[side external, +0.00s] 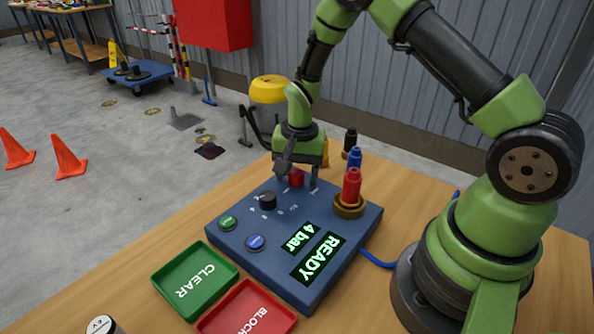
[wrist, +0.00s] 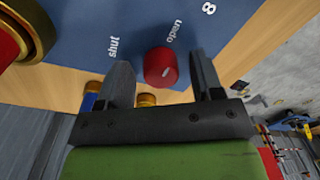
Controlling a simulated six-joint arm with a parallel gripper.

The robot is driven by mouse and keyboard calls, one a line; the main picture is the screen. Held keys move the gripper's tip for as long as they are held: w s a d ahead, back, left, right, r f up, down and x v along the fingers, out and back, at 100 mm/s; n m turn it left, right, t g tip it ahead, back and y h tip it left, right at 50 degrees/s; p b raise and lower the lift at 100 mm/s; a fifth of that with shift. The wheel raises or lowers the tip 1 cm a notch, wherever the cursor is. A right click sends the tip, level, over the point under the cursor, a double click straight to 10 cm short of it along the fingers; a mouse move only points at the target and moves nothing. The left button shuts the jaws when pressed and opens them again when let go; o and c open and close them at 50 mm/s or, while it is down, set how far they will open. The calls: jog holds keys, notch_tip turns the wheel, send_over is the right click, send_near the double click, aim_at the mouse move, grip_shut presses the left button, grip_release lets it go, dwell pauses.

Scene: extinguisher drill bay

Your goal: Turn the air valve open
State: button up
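The air valve is a red round knob (side external: 296,179) on the blue control panel (side external: 235,258), near its back edge. In the wrist view the red knob (wrist: 160,66) has a short white mark on top, with "shut" printed to its left and "open" just above right. I cannot tell for sure which label the mark points to. My gripper (side external: 299,182) points down over the knob. Its fingers (wrist: 161,76) are open, one on each side of the knob, with a visible gap on both sides. It holds nothing.
The panel has a black dial (side external: 267,201), a green button (side external: 228,223), a blue button (side external: 255,242) and a screen (side external: 318,258) reading READY, 4 bar. Green (side external: 195,280) and red trays lie in front.

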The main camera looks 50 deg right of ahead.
notch_tip(320, 180, up, 10)
jog(key=shift+s+d, duration=0.15)
jog(key=shift+s, duration=0.05)
dwell(0.4)
jog(key=shift+r, duration=0.1)
notch_tip(320, 180, up, 9)
jog(key=n+t, duration=0.2)
send_over(299, 173)
jog(key=s+a, duration=0.3)
jog(key=s, duration=0.1)
jog(key=s+a+r+n+t, duration=0.1)
jog(key=s+r+n+t, duration=0.1)
jog(key=s+r, duration=0.25)
jog(key=s+a+r+n+t+y, duration=0.1)
jog(key=s+a+r+n+t, duration=0.1)
jog(key=s, duration=0.8)
jog(key=shift+a+r+n+t+y, duration=0.3)
jog(key=shift+a+r+n+t, duration=0.1)
jog(key=shift+a+r+n, duration=0.25)
